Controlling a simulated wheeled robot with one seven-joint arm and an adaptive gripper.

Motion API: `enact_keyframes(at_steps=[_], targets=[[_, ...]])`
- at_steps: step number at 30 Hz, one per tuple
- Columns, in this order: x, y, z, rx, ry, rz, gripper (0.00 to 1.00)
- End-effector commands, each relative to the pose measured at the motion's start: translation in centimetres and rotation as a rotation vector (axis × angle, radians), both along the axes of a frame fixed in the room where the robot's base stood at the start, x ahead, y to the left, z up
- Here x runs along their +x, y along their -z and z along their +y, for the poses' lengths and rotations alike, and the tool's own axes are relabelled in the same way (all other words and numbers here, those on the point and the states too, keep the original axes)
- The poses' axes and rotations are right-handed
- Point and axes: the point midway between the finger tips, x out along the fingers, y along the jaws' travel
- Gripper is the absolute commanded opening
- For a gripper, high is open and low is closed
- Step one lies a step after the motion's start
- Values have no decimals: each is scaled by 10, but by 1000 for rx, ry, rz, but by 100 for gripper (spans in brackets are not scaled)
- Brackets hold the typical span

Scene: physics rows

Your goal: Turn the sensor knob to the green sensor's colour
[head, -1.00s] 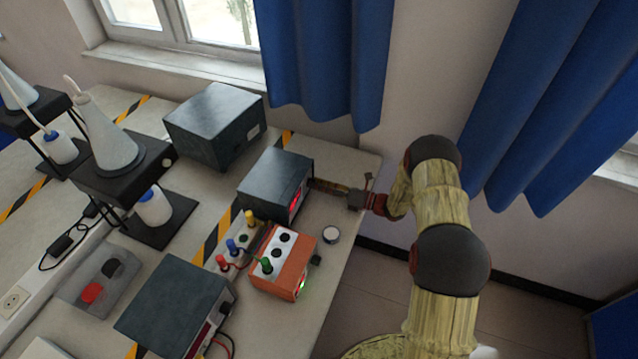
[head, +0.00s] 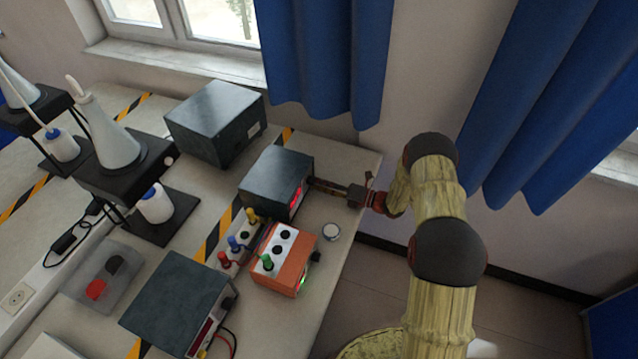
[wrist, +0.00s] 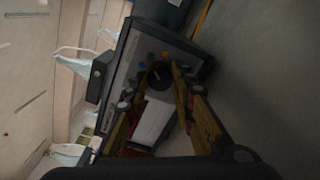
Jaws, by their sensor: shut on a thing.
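A dark box (head: 277,180) with a lit red display (head: 297,197) stands near the table's right end. In the wrist view its front panel (wrist: 130,75) carries a round black knob (wrist: 158,73) with small coloured dots around it, among them yellow (wrist: 165,55), green (wrist: 150,55) and blue (wrist: 141,65). My gripper (wrist: 160,78) is shut on the knob, one finger on each side; it also shows at the box front in the head view (head: 318,184). The knob's pointer direction is too dark to tell. A green-topped sensor (head: 267,262) stands in the orange box (head: 283,275).
Red (head: 223,259), blue (head: 233,243) and yellow (head: 251,215) tops stand in a row left of the orange box. Another dark box (head: 175,300) stands in front.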

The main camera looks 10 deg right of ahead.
Motion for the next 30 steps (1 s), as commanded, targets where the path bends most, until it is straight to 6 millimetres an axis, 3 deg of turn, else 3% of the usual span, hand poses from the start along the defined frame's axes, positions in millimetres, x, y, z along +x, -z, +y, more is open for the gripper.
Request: enact_keyframes(at_steps=[4,5,14,24,30], targets=[[0,1,-1,-2,2,1,0],[0,1,-1,-2,2,1,26],[0,0,0,-1,1,-1,43],[-1,0,-2,-1,1,-1,44],[-15,0,-22,-1,4,-1,44]])
